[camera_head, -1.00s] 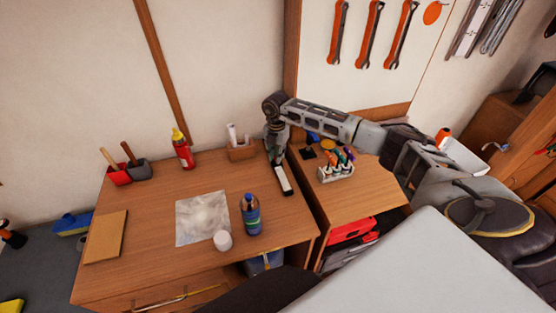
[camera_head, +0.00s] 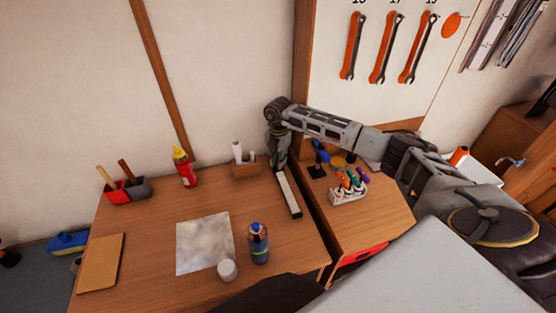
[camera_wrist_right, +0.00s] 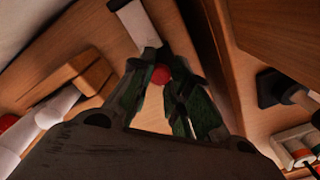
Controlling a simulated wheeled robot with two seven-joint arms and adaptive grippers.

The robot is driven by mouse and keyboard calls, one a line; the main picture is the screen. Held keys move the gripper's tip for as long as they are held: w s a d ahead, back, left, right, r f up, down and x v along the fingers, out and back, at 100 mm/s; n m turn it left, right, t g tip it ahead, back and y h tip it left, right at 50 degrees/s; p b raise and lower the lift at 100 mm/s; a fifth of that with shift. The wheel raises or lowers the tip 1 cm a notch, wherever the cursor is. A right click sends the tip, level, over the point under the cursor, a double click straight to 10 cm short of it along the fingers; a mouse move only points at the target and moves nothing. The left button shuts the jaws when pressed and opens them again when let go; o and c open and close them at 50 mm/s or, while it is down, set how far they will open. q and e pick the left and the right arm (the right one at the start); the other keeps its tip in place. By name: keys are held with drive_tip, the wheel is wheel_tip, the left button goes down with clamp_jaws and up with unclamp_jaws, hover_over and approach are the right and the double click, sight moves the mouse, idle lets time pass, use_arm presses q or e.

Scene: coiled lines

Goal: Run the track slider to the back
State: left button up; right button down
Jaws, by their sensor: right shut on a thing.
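The track is a pale strip with dark edges (camera_head: 289,193) lying on the wooden desk near its right edge, running front to back. My right gripper (camera_head: 279,163) is over the back part of the track, pointing down. In the right wrist view its dark green fingers (camera_wrist_right: 162,78) are shut on a round red knob (camera_wrist_right: 160,74), the track slider. A pale piece of the track (camera_wrist_right: 137,24) shows beyond the fingers. The slider is hidden behind the gripper in the head view. My left gripper is not in view.
A wooden holder with white rolls (camera_head: 245,170) stands just left of the gripper. A red bottle (camera_head: 185,168), a blue bottle (camera_head: 258,243) and a white jar (camera_head: 227,269) stand on the desk. A screwdriver rack (camera_head: 348,190) is on the cabinet to the right.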

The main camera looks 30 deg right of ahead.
drive_tip(key=c, duration=1.3)
unclamp_jaws()
wheel_tip(320, 180, up, 12)
